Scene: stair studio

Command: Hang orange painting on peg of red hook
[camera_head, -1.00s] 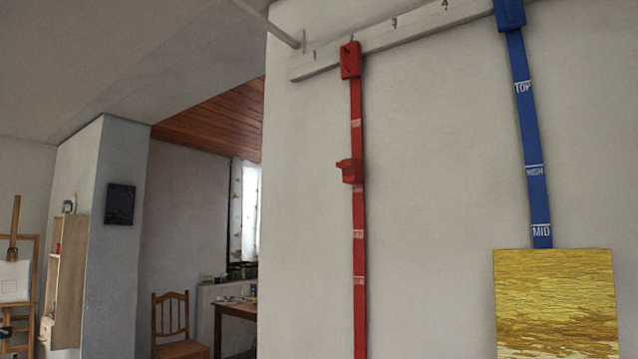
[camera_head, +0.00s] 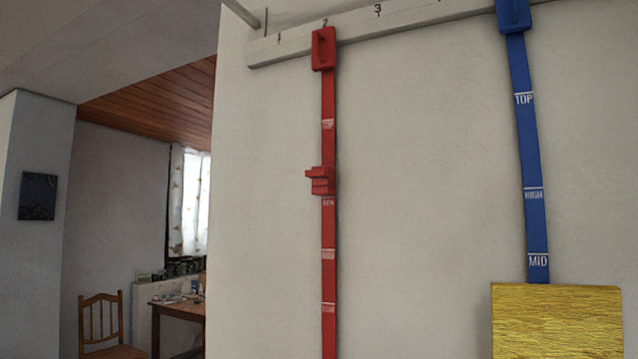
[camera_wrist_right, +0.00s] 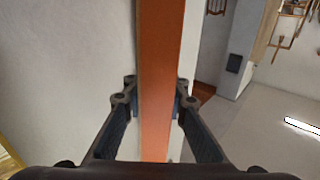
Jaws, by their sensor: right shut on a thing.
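The red hook (camera_head: 320,181) sits on a red strap (camera_head: 329,232) that hangs down the wall from a white rail. Its short peg juts out to the left and toward me. In the right wrist view, my right gripper (camera_wrist_right: 153,98) is shut on the orange painting (camera_wrist_right: 162,60), which shows nearly edge-on as a narrow upright orange band between the fingers. The painting's far ends run out of that view. Neither gripper nor the orange painting shows in the head view.
The numbered white rail (camera_head: 357,30) crosses the top of the wall. A blue strap (camera_head: 530,150) hangs right of the red one, with a yellow painting (camera_head: 556,322) at its lower end. The wall between the straps is bare. A chair (camera_head: 101,322) stands in the room at left.

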